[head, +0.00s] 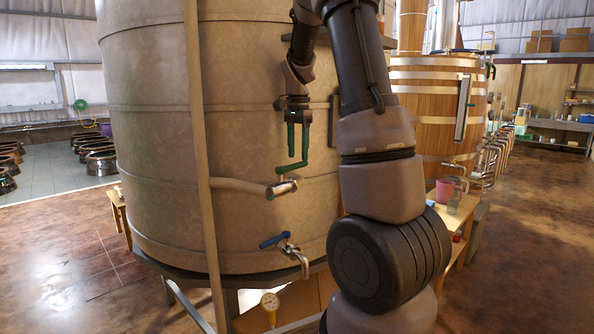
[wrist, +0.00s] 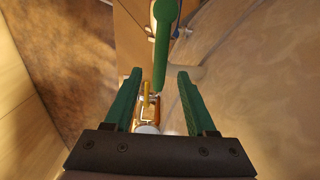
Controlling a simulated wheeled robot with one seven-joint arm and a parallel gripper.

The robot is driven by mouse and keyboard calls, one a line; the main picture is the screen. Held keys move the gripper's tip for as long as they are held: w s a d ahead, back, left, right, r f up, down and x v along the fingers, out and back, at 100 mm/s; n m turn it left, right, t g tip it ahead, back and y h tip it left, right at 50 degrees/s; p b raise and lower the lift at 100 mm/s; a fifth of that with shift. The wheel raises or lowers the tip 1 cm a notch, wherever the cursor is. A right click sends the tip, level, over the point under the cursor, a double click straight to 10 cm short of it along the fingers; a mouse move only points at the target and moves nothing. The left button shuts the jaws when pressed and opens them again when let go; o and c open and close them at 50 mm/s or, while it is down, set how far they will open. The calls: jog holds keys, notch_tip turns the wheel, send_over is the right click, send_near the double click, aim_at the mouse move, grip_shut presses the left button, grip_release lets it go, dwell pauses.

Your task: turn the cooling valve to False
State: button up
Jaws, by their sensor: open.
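A valve with a green lever (head: 290,170) sits at the end of a pale pipe on the side of the big metal tank. No label shows which valve is the cooling valve. My gripper (head: 298,158) points down just above this lever, its green fingers open. I cannot tell the depth between lever and fingertips.
A tap with a blue handle (head: 273,240) is lower on the tank (head: 150,130), with a dial gauge (head: 270,301) below. A pale upright pipe (head: 200,150) stands left of the valve. A wooden vat (head: 425,110) and a small table with a pink jug (head: 445,190) are to the right.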

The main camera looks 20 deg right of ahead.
aim_at(298, 165)
jog(key=shift+f, duration=0.95)
jog(key=shift+f, duration=0.15)
jog(key=shift+f, duration=1.25)
grip_shut()
